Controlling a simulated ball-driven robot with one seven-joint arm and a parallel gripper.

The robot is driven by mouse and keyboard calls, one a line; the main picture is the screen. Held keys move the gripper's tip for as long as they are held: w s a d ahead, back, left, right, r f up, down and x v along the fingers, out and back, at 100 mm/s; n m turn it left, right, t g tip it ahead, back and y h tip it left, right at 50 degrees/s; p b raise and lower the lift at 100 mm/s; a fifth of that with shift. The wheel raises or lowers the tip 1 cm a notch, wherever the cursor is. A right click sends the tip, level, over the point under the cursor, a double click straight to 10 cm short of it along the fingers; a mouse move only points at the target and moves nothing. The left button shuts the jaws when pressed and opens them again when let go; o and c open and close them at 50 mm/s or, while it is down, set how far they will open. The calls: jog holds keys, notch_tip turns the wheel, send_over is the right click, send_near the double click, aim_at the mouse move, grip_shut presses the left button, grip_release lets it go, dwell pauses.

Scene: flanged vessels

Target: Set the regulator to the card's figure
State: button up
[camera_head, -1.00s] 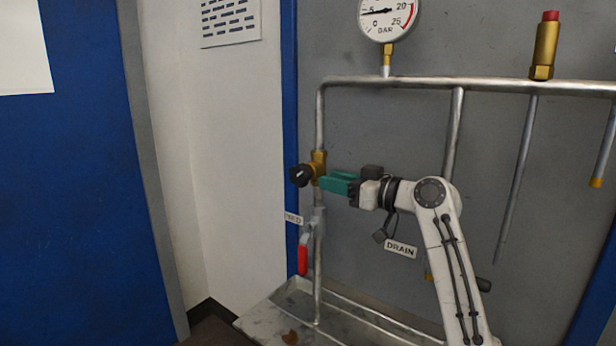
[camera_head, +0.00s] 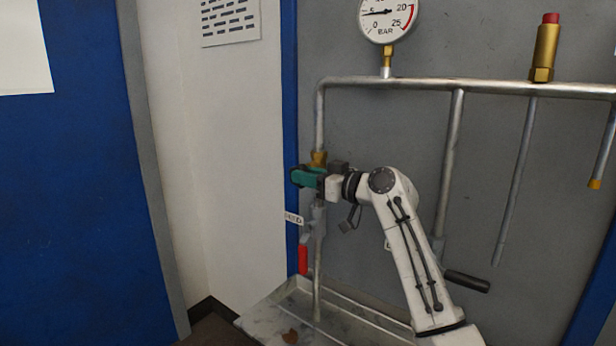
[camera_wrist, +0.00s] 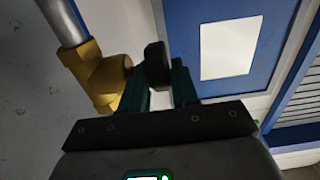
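The regulator is a brass valve body (camera_head: 319,158) on the left pipe, with a black knob on its left side. In the wrist view the brass body (camera_wrist: 100,78) is at left and the black knob (camera_wrist: 157,65) lies between my two teal fingers. My gripper (camera_head: 303,177) is at the knob and hides most of it in the head view. The fingers are apart around the knob; whether they press on it is unclear. The pressure gauge (camera_head: 388,18) is cut by the top edge; its needle points left, near the 5. No card with a readable figure shows.
A black lever (camera_head: 467,281) is right of my forearm. A brass relief valve with red cap (camera_head: 545,45) stands on the top pipe. A notice (camera_head: 230,20) hangs on the white wall.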

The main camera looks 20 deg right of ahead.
grip_shut()
jog(key=shift+f+b, duration=0.3)
jog(key=shift+b, duration=0.65)
